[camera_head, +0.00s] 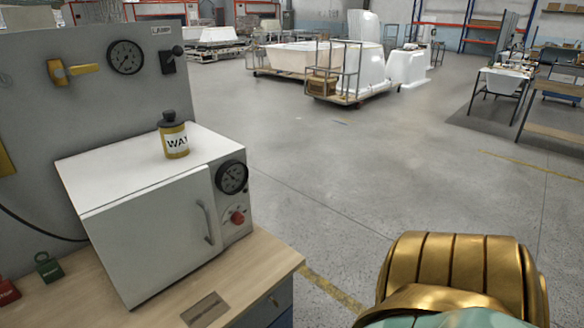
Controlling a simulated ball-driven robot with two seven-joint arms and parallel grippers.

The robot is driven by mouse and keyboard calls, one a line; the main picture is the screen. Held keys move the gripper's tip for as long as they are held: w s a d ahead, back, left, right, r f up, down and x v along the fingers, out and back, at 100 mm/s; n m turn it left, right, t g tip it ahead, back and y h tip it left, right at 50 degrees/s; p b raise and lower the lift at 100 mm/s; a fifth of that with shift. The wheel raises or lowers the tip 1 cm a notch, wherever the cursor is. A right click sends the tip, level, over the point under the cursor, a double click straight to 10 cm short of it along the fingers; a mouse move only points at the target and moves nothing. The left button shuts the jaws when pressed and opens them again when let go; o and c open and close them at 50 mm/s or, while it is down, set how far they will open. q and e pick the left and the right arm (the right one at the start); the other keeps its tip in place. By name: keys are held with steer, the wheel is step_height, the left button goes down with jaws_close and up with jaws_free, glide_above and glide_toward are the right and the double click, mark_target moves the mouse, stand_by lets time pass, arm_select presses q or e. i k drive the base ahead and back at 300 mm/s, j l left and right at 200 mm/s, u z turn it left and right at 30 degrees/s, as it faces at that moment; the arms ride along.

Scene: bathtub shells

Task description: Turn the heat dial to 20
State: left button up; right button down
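A white box-shaped oven (150,245) with a shut door and a curved handle stands on a wooden-topped bench at the left. On its front panel, right of the door, is a round black dial (232,177) with pale marks. Its numbers and setting are too small to read. A red knob (238,218) sits below it. I cannot tell for sure which of the two is the heat dial. Neither gripper is in view. A gold and teal part, likely my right arm, fills the bottom right, apart from the oven.
A yellow tin with a black top (174,138) stands on the oven. Behind is a grey panel (40,120) with a gauge (125,57), a yellow valve handle (75,71) and a black lever (170,60). A green padlock (48,267) lies left. Open floor (340,170) extends right.

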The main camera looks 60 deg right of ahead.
mark_target(237, 218)
steer(key=k+z, duration=0.15)
steer(key=z, duration=1.25)
steer(key=i+l+u, duration=0.1)
steer(key=u, duration=0.85)
steer(key=i+l+u, duration=0.1)
steer(key=l+u, duration=0.65)
steer(key=l, duration=0.15)
steer(key=l+u, duration=0.35)
steer(key=l, duration=0.15)
